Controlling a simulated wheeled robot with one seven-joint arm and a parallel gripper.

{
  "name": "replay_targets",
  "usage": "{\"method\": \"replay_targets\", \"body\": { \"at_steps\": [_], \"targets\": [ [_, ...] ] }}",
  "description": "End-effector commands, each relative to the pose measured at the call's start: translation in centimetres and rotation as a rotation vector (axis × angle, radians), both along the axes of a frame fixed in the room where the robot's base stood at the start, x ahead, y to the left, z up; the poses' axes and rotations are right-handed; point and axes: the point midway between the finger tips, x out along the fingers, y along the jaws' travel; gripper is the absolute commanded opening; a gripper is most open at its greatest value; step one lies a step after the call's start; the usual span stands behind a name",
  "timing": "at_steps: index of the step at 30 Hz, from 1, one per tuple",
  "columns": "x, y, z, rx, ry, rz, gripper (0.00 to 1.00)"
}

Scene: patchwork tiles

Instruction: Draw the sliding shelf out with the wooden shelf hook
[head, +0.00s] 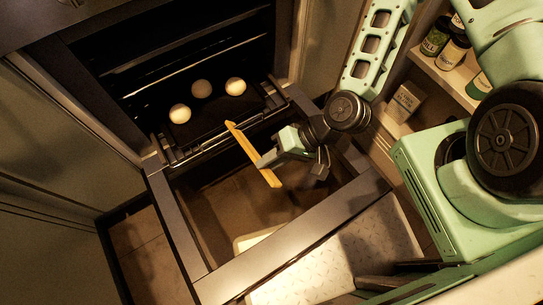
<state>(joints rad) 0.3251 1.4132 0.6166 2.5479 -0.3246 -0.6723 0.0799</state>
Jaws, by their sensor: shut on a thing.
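The wooden shelf hook (243,143) is a flat yellow stick, slanting from the oven mouth down to the lower right. My gripper (262,161) is shut on it, with the fingers around its middle to lower part. The hook's upper end lies at the front edge of the sliding shelf (218,119), which is dark and sits inside the oven. Whether the tip has caught on the shelf cannot be told.
The oven door (290,262) is folded down below the opening, with a dark frame and glass. Cabinet fronts (55,160) stand at left. At right, an open cupboard (455,78) holds jars (436,38) and a small box (407,98) close to my arm.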

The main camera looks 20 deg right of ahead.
Motion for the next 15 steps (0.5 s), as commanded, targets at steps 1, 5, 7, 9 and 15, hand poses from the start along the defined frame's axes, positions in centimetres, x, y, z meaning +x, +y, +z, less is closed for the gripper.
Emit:
{"method": "replay_targets", "body": {
  "at_steps": [1, 5, 7, 9, 15],
  "targets": [
    [0.0, 0.0, 0.0, 0.0, 0.0, 0.0, 0.05],
    [-0.4, -0.1, 0.1, 0.0, 0.003, 0.0, 0.05],
    [-0.7, -0.2, 0.2, 0.0, 0.004, -0.001, 0.05],
    [-1.1, -0.3, 0.3, 0.001, 0.003, 0.0, 0.05],
    [-2.3, -0.6, 0.3, 0.0, 0.004, 0.001, 0.05]
  ]
}}
